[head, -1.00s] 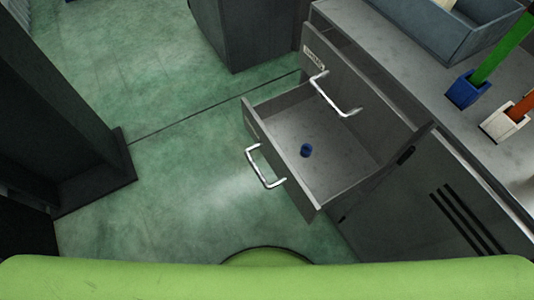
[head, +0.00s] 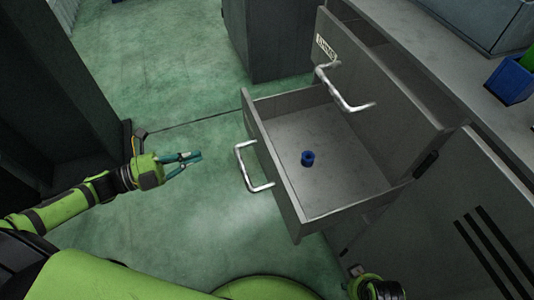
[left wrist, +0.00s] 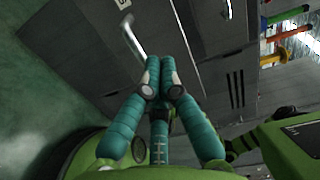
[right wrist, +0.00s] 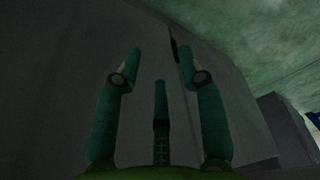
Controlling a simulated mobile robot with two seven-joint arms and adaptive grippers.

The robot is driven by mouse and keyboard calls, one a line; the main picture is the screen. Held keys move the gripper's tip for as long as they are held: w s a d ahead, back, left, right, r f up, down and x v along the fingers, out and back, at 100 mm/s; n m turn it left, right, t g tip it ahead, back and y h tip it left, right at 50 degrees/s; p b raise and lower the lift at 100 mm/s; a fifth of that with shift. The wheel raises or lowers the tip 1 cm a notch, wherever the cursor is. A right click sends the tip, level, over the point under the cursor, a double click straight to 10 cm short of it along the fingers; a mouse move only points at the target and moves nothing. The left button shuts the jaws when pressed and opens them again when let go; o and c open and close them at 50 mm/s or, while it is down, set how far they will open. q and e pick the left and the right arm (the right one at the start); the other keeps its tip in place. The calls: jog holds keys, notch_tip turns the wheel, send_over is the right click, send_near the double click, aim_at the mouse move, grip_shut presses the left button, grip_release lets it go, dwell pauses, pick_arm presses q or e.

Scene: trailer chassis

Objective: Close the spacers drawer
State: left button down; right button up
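The lower drawer (head: 262,158) stands pulled well out, with a small blue cylinder (head: 308,158) lying in it. Its silver bar handle (head: 241,168) faces left. I cannot read a label on it. The left wrist view shows those fingers (left wrist: 161,62) with a handle beyond. My right gripper (right wrist: 160,54) is open and empty in front of a plain grey surface; only its green wrist area shows at the bottom of the head view.
An upper drawer front (head: 385,85) with a label, unclear to read, and a silver handle sits above and appears slightly out. The counter (head: 450,50) carries a grey bin and a blue holder (head: 510,80). A dark cabinet (head: 50,90) stands left. Green floor between is clear.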

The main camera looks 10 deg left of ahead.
pick_arm(q)
jog(key=d+m+g+h, duration=0.1)
jog(key=b, duration=0.2)
send_near(261, 139)
jog(key=x, duration=0.7)
jog(key=shift+d+r, duration=0.1)
jog(key=shift+r, duration=0.05)
pick_arm(e)
jog(key=r, duration=0.4)
jog(key=shift+w+d+r, duration=0.1)
jog(key=shift+w+r, duration=0.2)
jog(key=shift+w, duration=0.05)
pick_arm(q)
jog(key=b+x, duration=0.1)
jog(key=x, duration=2)
jog(key=shift+d, duration=0.15)
pick_arm(e)
jog(key=shift+t, duration=0.3)
jog(key=v, duration=0.4)
jog(key=shift+w+r, duration=0.3)
jog(key=shift+w, duration=0.05)
pick_arm(q)
jog(key=shift+r, duration=0.2)
